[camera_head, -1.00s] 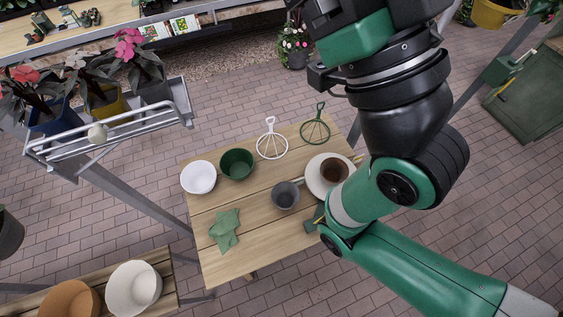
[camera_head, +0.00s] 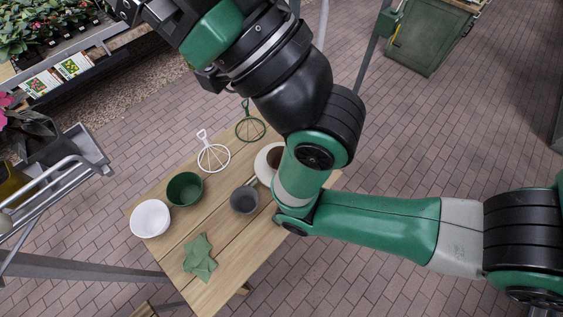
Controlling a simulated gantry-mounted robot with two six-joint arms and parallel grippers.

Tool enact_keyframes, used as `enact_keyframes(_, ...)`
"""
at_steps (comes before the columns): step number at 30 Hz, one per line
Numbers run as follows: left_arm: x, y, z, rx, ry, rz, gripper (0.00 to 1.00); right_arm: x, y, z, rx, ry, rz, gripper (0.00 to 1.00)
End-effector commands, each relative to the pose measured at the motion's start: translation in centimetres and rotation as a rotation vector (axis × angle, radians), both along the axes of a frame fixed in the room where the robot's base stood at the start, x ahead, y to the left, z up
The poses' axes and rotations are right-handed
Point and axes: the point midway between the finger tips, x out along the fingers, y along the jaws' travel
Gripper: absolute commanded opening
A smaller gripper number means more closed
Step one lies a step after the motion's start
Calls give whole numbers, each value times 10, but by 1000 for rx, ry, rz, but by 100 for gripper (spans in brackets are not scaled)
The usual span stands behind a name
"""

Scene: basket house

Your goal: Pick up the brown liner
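The brown liner (camera_head: 274,157) sits in a white round pot or dish (camera_head: 262,165) at the table's right edge. My arm covers much of both. A large green and black arm of mine comes in from the right, bends over that edge and runs out at the top left. I see no fingertips on it. My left gripper is not in view.
The wooden table (camera_head: 230,262) also holds a white bowl (camera_head: 150,219), a green pot (camera_head: 185,189), a grey pot (camera_head: 244,200), a green cloth (camera_head: 200,258) and white (camera_head: 214,157) and green (camera_head: 250,128) wire rings. A metal rack (camera_head: 70,165) stands left.

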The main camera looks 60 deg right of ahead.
Motion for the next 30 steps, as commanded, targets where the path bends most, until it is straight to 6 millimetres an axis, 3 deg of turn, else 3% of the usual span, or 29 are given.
enact_keyframes(15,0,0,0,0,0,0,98,0,0,0,0,0,0,100)
enact_keyframes(24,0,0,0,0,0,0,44,0,0,0,0,0,0,100)
enact_keyframes(30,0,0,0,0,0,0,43,0,0,0,0,0,0,100)
